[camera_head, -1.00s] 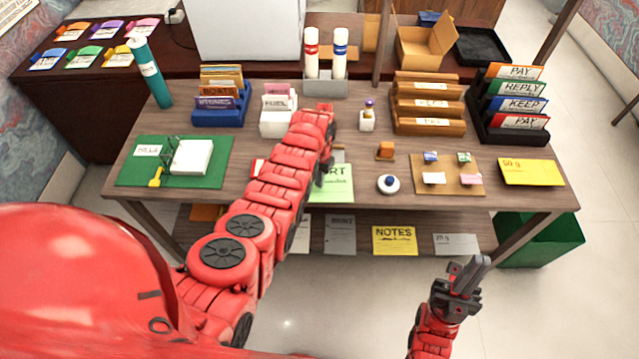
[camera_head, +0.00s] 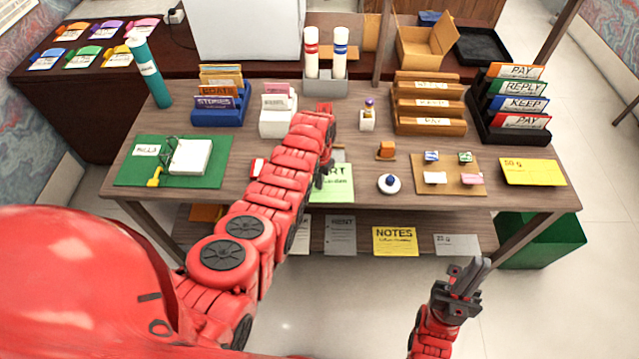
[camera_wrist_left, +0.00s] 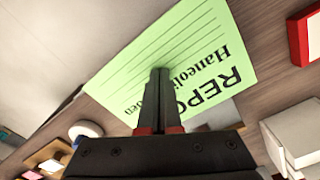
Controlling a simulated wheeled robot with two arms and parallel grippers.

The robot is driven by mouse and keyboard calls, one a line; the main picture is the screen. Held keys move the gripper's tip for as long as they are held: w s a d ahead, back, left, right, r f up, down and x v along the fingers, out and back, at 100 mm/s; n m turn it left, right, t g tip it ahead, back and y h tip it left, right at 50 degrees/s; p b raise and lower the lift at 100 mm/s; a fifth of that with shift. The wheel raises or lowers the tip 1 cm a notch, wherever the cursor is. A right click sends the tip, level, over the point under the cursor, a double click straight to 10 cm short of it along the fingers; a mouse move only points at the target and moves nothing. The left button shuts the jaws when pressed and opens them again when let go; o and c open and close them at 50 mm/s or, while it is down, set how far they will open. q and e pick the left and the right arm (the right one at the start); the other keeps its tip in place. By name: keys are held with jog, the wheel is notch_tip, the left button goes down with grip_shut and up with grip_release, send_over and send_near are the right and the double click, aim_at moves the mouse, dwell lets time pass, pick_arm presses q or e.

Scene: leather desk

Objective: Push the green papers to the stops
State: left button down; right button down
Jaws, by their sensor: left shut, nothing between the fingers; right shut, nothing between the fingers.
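A light green paper (camera_head: 341,190) marked with black print lies by the desk's front edge. In the left wrist view, the green paper (camera_wrist_left: 200,62) shows ruled lines and the heading "REPO…"; whether several sheets are stacked is unclear. My left gripper (camera_head: 321,181) is over the paper's left part in the head view. In the left wrist view, its shut fingers (camera_wrist_left: 161,78) point onto the sheet, with nothing between them. A grey-brown block (camera_wrist_left: 217,117) sits by the paper's heading edge; I cannot tell whether it is a stop. My right gripper (camera_head: 468,276) is shut and empty, off the desk.
A red-rimmed white item (camera_head: 257,168) lies left of my left arm. Wooden racks (camera_head: 428,104) stand behind. My arm hides the desk's middle.

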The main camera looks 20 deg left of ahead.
aim_at(319, 199)
pick_arm(q)
jog(key=shift+r, duration=0.2)
jog(key=shift+r+p, duration=0.35)
jog(key=shift+p, duration=0.15)
jog(key=shift+s+d+r+p, duration=0.15)
jog(key=shift+s+p, duration=0.2)
jog(key=shift+p, duration=0.3)
jog(key=shift+s+d+p, duration=0.25)
jog(key=shift+s+p, duration=0.7)
jog(key=shift+p, duration=0.45)
jog(key=shift+s+d+p, duration=0.2)
jog(key=shift+s+p, duration=0.6)
jog(key=shift+s+d+p, duration=0.2)
jog(key=shift+s+p, duration=0.55)
jog(key=shift+p, duration=0.05)
jog(key=s+p, duration=0.1)
jog(key=s, duration=0.1)
jog(key=shift+s+d+p, duration=0.35)
jog(key=shift+d+p, duration=0.05)
jog(key=shift+f+b, duration=1.05)
jog(key=shift+f, duration=0.4)
jog(key=shift+w+a+b, duration=0.2)
jog(key=shift+w+b, duration=0.5)
jog(key=shift+b, duration=0.05)
jog(key=shift+w+a+b, duration=0.2)
jog(key=shift+w+b, duration=0.55)
jog(key=shift+b, duration=0.05)
jog(key=shift+w+a+b, duration=0.2)
jog(key=shift+w+b, duration=0.5)
jog(key=shift+b, duration=0.05)
